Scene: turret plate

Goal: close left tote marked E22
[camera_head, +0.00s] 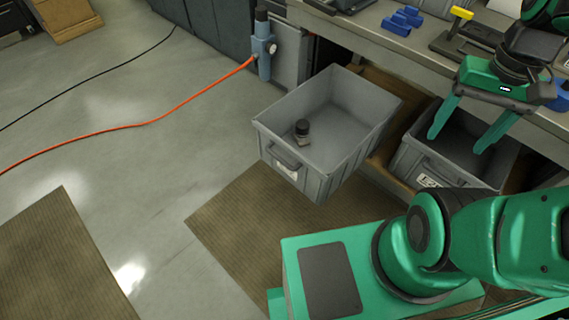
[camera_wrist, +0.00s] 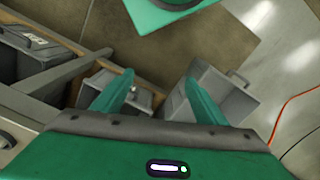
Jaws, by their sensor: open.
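A grey left tote (camera_head: 276,125) is pulled well out from under the bench in the head view. Its front has a handle and a white label, too small to read. A small dark-topped part (camera_head: 302,131) lies in it. In the wrist view this tote (camera_wrist: 238,103) is right of the fingers, partly hidden by one. My gripper (camera_head: 456,142) is open and empty. It appears above or in front of a second grey tote (camera_head: 408,164), right of the pulled-out one. In the wrist view that tote (camera_wrist: 97,86) is beside the left finger of my gripper (camera_wrist: 160,78).
The bench (camera_head: 400,50) runs above the totes, with blue parts (camera_head: 403,21) on top. Another labelled tote (camera_wrist: 28,40) sits at the left in the wrist view. An orange hose (camera_head: 150,124) crosses the floor. Floor left of the pulled-out tote is mostly clear, with brown mats (camera_head: 230,225).

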